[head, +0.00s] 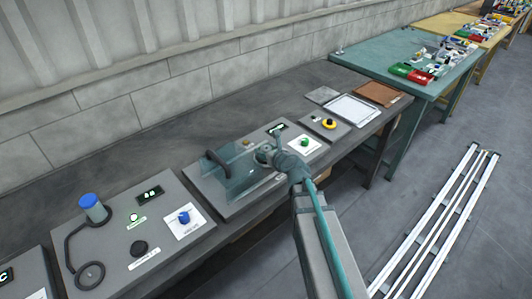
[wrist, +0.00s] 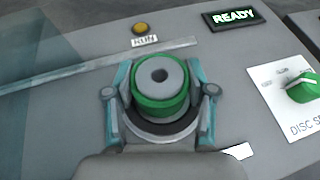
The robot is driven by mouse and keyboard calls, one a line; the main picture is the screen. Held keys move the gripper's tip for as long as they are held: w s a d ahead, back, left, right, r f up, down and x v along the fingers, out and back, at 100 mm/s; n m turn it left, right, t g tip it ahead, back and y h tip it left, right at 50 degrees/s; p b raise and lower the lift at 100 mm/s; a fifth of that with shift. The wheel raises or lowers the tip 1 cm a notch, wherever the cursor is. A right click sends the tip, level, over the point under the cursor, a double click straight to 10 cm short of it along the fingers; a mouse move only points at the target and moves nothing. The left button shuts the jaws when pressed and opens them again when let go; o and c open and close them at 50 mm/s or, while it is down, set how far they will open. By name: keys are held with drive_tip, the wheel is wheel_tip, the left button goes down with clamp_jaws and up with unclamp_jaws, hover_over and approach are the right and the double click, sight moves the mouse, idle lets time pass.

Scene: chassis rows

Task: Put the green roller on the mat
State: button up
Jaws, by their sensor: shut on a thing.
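The green roller (wrist: 160,108) shows in the wrist view as a green band around a grey core with a dark hole. It is upright between the two fingers of my gripper (wrist: 160,85), which is shut on it. A dark ring shows just under the roller; I cannot tell whether they touch. In the head view my gripper (head: 265,156) is over the middle grey panel, and the roller is hidden there. At the far right end of the bench lies a flat brown mat (head: 378,93).
The panel carries a clear guard (head: 235,175), a READY display (wrist: 235,17), a yellow button (wrist: 139,29) and a green knob (wrist: 303,88). A white tray (head: 352,109) and a grey square (head: 322,95) lie beside the mat. A yellow ring (head: 329,123) sits nearer.

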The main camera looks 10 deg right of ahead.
sight(266, 148)
drive_tip(key=shift+r, duration=0.2)
drive_tip(key=shift+r, duration=0.5)
wheel_tip(266, 148, up, 2)
drive_tip(key=shift+r, duration=0.1)
drive_tip(key=s+r+b, duration=0.3)
drive_tip(key=s+r, duration=0.2)
drive_tip(key=shift+w+a+f+b, duration=0.1)
drive_tip(key=shift+w+b, duration=0.05)
drive_tip(key=shift+b, duration=1.45)
drive_tip(key=b, duration=0.5)
drive_tip(key=shift+s+r, duration=0.25)
